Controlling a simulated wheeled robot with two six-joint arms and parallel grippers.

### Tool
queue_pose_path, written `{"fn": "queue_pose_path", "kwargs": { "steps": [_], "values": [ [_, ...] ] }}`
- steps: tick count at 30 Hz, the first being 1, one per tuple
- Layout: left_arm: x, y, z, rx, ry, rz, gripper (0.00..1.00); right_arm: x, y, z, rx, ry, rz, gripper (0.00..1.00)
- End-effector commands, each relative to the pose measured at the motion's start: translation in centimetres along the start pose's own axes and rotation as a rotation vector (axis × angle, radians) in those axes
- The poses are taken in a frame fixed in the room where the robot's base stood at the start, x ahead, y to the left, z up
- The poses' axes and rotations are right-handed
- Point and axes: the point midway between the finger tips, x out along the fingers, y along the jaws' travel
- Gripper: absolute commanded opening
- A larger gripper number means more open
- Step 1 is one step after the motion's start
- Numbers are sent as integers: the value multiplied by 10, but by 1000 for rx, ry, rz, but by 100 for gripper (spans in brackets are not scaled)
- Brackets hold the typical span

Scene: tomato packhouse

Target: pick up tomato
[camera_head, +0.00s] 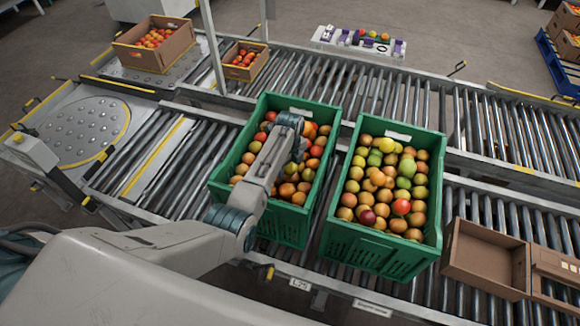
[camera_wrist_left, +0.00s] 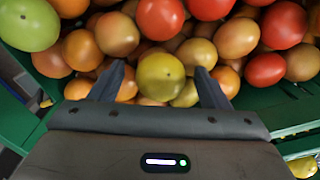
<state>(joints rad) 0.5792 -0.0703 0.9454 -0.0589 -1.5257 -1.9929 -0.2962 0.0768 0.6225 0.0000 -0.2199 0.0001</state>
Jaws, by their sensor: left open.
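My left arm reaches over the left green crate (camera_head: 232,165), which is filled with red, orange and greenish tomatoes. My left gripper (camera_head: 299,148) is at the crate's middle, and its fingers are hard to make out there. In the left wrist view the left gripper (camera_wrist_left: 160,75) is open, with one finger on each side of a yellow-green tomato (camera_wrist_left: 161,77). I cannot tell whether the fingers touch it. Red tomatoes (camera_wrist_left: 160,17) and a green tomato (camera_wrist_left: 28,25) lie around it. My right gripper is not in view.
A second green crate (camera_head: 385,254) full of tomatoes stands close on the right. An empty cardboard box (camera_head: 487,260) is farther right on the roller conveyor (camera_head: 190,160). Cardboard boxes of tomatoes (camera_head: 153,57) stand at the back left. The crate wall (camera_wrist_left: 285,110) is near the gripper.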

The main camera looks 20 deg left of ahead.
Motion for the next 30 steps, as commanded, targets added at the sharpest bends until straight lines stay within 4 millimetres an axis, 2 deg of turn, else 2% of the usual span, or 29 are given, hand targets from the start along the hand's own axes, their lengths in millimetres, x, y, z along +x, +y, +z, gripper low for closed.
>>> {"fn": "queue_pose_path", "kwargs": {
  "steps": [4,10,19,22,26,30],
  "values": [
    [0,0,0,0,0,-1,70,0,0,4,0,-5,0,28],
    [0,0,0,0,0,0,35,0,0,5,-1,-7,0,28],
    [-1,0,0,0,0,-1,35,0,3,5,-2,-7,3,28],
    [-8,-1,0,0,-1,-2,35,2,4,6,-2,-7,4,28],
    [-27,-1,0,0,-2,-5,35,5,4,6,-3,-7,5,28],
    [-56,-2,0,-1,-2,-5,35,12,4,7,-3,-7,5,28]
  ]
}}
